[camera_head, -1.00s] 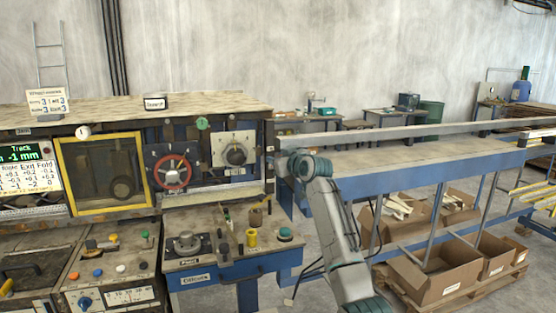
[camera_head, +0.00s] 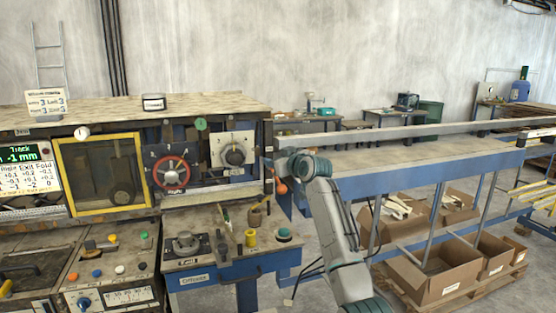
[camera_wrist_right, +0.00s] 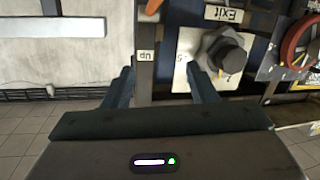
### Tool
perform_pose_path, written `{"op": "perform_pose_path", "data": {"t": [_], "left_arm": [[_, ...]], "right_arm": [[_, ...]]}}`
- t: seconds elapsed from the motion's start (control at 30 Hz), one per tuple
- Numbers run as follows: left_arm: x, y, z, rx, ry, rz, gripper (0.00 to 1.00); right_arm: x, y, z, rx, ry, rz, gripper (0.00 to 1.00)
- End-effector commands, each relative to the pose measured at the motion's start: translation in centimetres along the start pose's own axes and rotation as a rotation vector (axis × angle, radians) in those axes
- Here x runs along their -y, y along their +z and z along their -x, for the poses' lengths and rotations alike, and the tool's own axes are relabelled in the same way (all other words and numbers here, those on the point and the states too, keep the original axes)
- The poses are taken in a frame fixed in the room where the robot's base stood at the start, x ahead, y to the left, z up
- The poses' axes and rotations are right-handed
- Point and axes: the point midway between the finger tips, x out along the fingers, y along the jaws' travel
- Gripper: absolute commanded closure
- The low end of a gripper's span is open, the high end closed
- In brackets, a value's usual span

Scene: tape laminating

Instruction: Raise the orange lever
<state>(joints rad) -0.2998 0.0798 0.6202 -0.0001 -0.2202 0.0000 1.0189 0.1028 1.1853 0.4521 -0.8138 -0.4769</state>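The orange lever's rounded knob (camera_head: 281,188) hangs at the right end of the machine, just below my right gripper (camera_head: 272,166). In the right wrist view, which is upside down, a bit of the orange knob (camera_wrist_right: 153,6) shows at the top edge. A dark upright bar with an "UP" label (camera_wrist_right: 146,55) is below it in that picture. My right gripper (camera_wrist_right: 161,72) has its two fingers spread apart there, with nothing seen held. The fingers are beyond the knob, towards the "UP" label. My left gripper is out of view.
A grey dial (camera_head: 236,156) on a white plate and a red handwheel (camera_head: 171,172) are left of the gripper. A long blue-sided table (camera_head: 420,165) extends right. Cardboard boxes (camera_head: 440,275) stand beneath it.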

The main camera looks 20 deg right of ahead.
Motion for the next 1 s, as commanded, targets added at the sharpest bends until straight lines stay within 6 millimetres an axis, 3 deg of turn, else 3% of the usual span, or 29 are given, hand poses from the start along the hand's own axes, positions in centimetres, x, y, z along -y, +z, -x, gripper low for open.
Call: {"op": "perform_pose_path", "data": {"t": [0.27, 0.7, 1.0], "left_arm": [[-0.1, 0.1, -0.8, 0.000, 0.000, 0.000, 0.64], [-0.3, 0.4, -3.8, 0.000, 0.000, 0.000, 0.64], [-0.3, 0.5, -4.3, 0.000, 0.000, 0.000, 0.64]], "right_arm": [[0.0, 0.3, 1.4, -0.001, 0.000, 0.001, 0.48], [-0.1, 0.3, 8.8, -0.003, 0.002, 0.001, 0.48], [-0.1, 0.1, 10.9, 0.000, 0.000, -0.001, 0.48]]}}
